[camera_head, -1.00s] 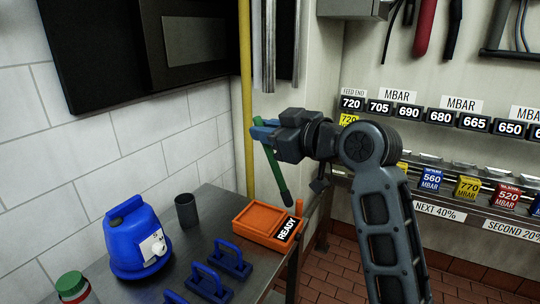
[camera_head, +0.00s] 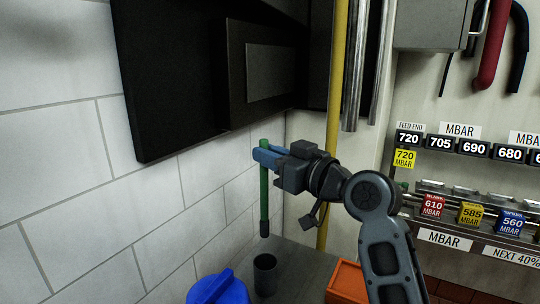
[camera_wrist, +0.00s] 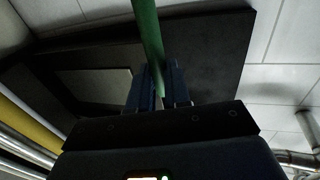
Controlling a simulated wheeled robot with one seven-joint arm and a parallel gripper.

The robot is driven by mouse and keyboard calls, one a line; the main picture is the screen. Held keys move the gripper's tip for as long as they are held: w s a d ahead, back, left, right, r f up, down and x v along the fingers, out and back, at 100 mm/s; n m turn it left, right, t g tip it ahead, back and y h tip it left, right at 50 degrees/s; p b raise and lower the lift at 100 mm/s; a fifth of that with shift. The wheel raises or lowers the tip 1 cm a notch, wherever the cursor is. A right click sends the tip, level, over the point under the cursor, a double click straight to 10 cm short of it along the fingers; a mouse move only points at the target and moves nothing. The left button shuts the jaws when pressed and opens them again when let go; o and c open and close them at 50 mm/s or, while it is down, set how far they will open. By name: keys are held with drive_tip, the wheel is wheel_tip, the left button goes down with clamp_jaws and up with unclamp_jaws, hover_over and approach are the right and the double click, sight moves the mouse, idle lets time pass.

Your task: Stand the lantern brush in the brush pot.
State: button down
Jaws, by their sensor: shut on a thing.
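The lantern brush (camera_head: 264,190) is a green rod with a dark end pointing down. My gripper (camera_head: 265,156) is shut on its upper part and holds it close to upright in the air. In the wrist view the green rod (camera_wrist: 147,40) passes between the fingers (camera_wrist: 160,88). The brush pot (camera_head: 265,274) is a dark grey cup standing on the metal bench. The brush's lower end (camera_head: 264,228) shows above the pot in the head view, apart from it. The depth between them is hard to judge.
A blue container (camera_head: 218,290) stands left of the pot, and an orange case (camera_head: 347,283) lies to its right. A white tiled wall (camera_head: 120,220) is behind. A black panel (camera_head: 185,90) and a yellow pipe (camera_head: 333,130) are nearby.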

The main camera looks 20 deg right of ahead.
drive_tip(key=b, duration=0.4)
hover_over(267, 210)
drive_tip(key=shift+s+d+f, duration=0.1)
drive_tip(key=shift+s+f, duration=0.1)
drive_tip(key=shift+f, duration=1.35)
drive_tip(key=shift+s+d+f, duration=0.1)
drive_tip(key=shift+s+f, duration=0.05)
drive_tip(key=shift+f, duration=1.4)
drive_tip(key=shift+f+b, duration=3.05)
drive_tip(key=shift+f, duration=0.3)
drive_tip(key=c, duration=1)
unclamp_jaws()
drive_tip(key=shift+s, duration=0.1)
drive_tip(key=b+v, duration=0.1)
drive_tip(key=v, duration=0.6)
drive_tip(key=shift+s, duration=0.3)
drive_tip(key=shift+s+d, duration=0.1)
drive_tip(key=shift+d, duration=0.1)
